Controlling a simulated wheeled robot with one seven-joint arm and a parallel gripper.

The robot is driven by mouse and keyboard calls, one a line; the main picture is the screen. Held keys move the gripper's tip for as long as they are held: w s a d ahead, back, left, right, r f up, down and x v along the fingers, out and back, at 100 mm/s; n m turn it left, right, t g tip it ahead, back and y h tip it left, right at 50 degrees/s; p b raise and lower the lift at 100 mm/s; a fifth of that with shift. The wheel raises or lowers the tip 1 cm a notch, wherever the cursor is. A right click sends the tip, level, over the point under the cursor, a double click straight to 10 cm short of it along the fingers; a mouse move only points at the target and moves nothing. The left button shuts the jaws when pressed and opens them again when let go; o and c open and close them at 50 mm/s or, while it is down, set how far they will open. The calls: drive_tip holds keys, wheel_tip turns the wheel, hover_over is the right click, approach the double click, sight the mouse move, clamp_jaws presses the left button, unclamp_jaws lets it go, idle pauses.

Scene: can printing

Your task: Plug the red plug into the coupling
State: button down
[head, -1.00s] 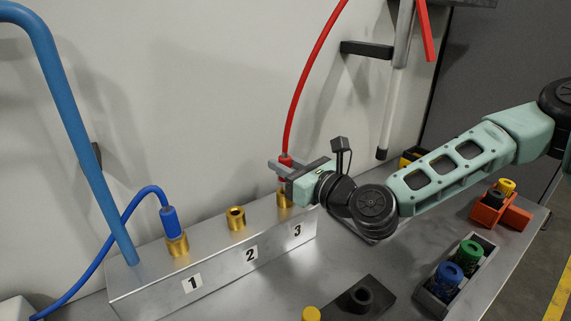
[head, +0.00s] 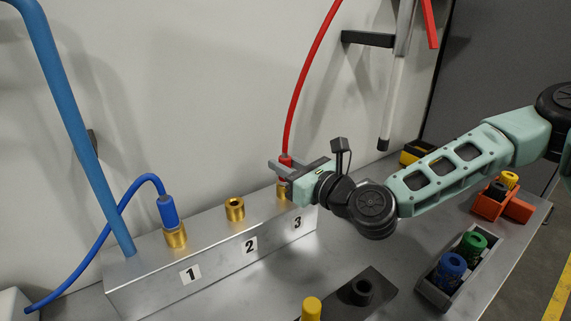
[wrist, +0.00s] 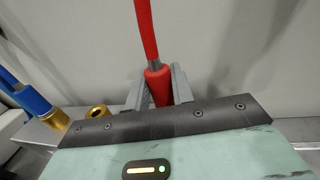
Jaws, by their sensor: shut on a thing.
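The red plug (head: 285,163) hangs on a red hose that runs up out of the picture. My gripper (head: 283,166) is shut on it, directly above coupling 3 (head: 283,192) at the right end of the metal block (head: 140,270). In the wrist view the red plug (wrist: 158,82) stands upright between my two grey fingers (wrist: 157,90). The gripper partly hides the brass coupling and the plug's lower end, so I cannot tell how deep the plug sits.
Coupling 1 (head: 175,237) holds the blue plug (head: 167,211). Coupling 2 (head: 235,209) is empty. A black holder (head: 362,291), a yellow piece (head: 311,309), a tray (head: 435,293) with blue and green pieces and an orange bin (head: 490,207) stand on the table. A blue pipe (head: 75,140) rises at left.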

drive_tip(key=c, duration=1.1)
unclamp_jaws()
drive_tip(key=p+v, duration=1.5)
drive_tip(key=v, duration=0.2)
drive_tip(key=shift+s+d+p, duration=0.1)
drive_tip(key=shift+d+p, duration=0.1)
drive_tip(key=shift+p, duration=0.2)
